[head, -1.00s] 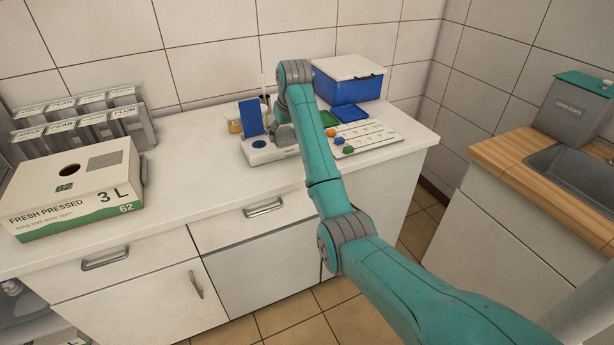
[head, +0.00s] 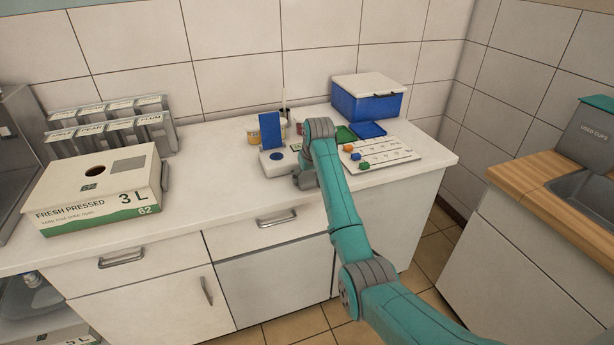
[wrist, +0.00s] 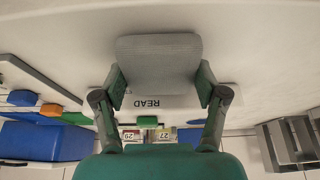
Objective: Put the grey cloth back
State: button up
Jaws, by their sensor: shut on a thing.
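The grey cloth (wrist: 158,62) shows in the wrist view as a flat grey pad with rounded corners, between the two fingers of my gripper (wrist: 160,84). The fingers are shut on it, one at each side. It appears held over the white counter. In the head view my gripper (head: 308,180) is low near the counter's front part, just right of a white device with an upright blue panel (head: 270,131). My wrist hides most of the fingers there, and I cannot make out the cloth in that view.
A white board with coloured pieces (head: 385,156) lies right of my arm. Behind it are a blue tray (head: 369,130), a green one (head: 345,134) and a lidded blue box (head: 368,102). A juice carton (head: 95,190) and labelled dispensers (head: 110,126) stand left. The counter between (head: 215,190) is clear.

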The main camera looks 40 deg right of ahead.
jog(key=o, duration=0.9)
jog(key=shift+o, duration=0.2)
jog(key=shift+r, duration=0.45)
jog(key=v, duration=1.1)
jog(key=shift+s, duration=0.25)
jog(key=shift+a, duration=0.1)
